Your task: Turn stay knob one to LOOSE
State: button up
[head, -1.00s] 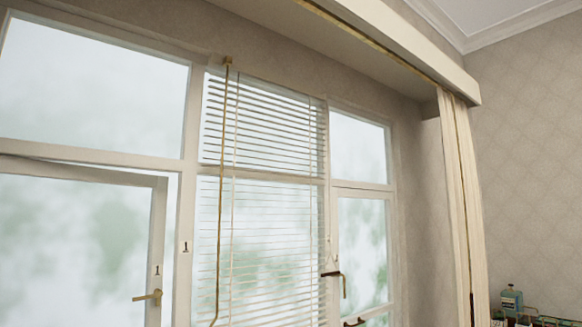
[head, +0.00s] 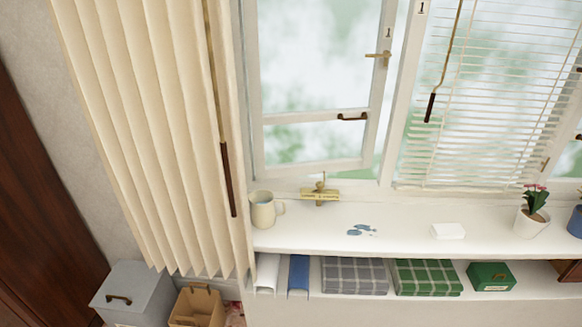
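The left casement sash (head: 372,130), marked 1, stands ajar, with a brass handle (head: 378,55) on its right stile and a dark pull (head: 352,117) on its lower rail. Below it on the sill is a small brass fitting (head: 320,193) with an upright knob on top and a pale lettered plate in front. This looks like the stay knob. The lettering is too small to read, so I cannot tell its setting. My gripper is not in view.
On the white sill (head: 400,237) stand a cream mug (head: 263,210) left of the fitting, a blue spill (head: 361,230), a white block (head: 448,231) and a potted plant (head: 531,213). A pleated curtain (head: 150,130) hangs at left. Folded cloths and boxes lie below.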

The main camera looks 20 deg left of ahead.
aim_at(320, 186)
jog(key=u, duration=0.75)
jog(key=i+u, duration=0.35)
jog(key=i, duration=0.15)
jog(key=i+l+u, duration=0.1)
jog(key=i+u, duration=0.3)
jog(key=i+l+u, duration=0.35)
jog(key=i, duration=0.25)
